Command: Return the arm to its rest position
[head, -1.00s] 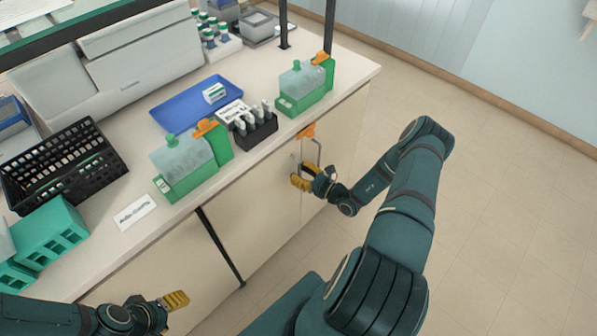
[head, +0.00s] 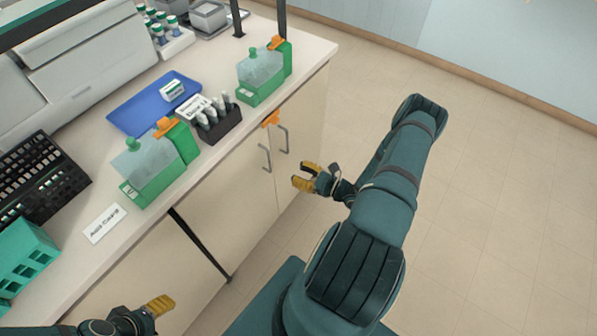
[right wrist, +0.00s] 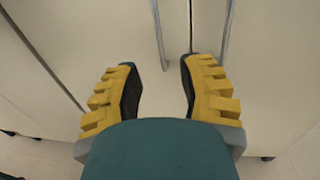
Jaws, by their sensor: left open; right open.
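My right gripper (head: 307,178) is open and empty in front of the cabinet doors below the counter, apart from the two door handles. The right wrist view shows its yellow-padded fingers (right wrist: 161,88) spread with nothing between them, facing the door fronts and handles. My right arm (head: 388,205) reaches in from the bottom of the head view, bent at the elbow over the floor. My left gripper (head: 155,306) shows at the bottom left, low in front of the cabinet; it is open, and nothing shows in it.
The counter (head: 150,225) holds green-based boxes (head: 150,170), a blue tray (head: 128,116), a black holder (head: 222,125) and a black rack (head: 38,180). The floor at right (head: 500,200) is clear.

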